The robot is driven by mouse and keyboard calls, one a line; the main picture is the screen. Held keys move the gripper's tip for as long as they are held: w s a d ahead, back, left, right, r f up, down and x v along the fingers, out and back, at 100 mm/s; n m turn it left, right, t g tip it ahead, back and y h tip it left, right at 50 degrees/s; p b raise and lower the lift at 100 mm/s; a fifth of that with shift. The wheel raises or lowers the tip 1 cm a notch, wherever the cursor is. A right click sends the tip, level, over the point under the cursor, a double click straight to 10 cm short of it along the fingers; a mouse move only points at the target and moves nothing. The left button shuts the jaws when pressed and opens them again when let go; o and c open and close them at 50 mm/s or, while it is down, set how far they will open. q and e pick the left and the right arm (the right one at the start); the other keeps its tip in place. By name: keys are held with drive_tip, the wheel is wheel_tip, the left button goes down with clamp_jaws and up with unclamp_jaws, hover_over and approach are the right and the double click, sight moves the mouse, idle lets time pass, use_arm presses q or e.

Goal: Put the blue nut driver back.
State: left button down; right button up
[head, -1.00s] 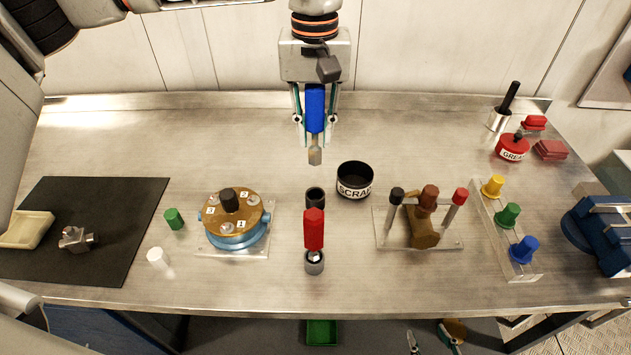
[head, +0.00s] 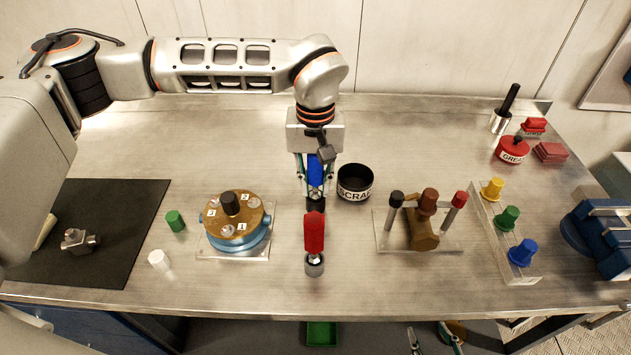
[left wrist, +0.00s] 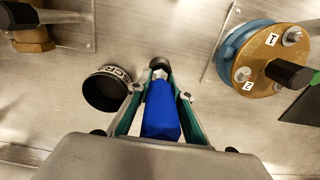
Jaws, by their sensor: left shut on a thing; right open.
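The blue nut driver (head: 315,172) is upright in my left gripper (head: 315,185), which is shut on its blue handle. In the left wrist view the blue handle (left wrist: 161,112) is between the fingers, its metal shank pointing at a black-topped holder (left wrist: 159,64). In the head view the driver's lower end is over or in this black holder (head: 316,203); I cannot tell how deep. A red driver (head: 314,232) stands in a metal holder (head: 314,265) just in front. My right gripper (head: 432,339) is open and empty, low beyond the table's front edge.
The black scrap cup (head: 355,183) stands close right of the left gripper. A rack of coloured knobs (head: 507,217) stands further right. The back left of the table is clear.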

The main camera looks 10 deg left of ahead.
use_arm(q)
drive_tip(key=c, duration=1.8)
unclamp_jaws()
drive_tip(key=shift+f, duration=0.15)
wheel_tip(320, 180, up, 12)
drive_tip(key=shift+r+b, duration=0.2)
drive_tip(key=shift+b, duration=0.3)
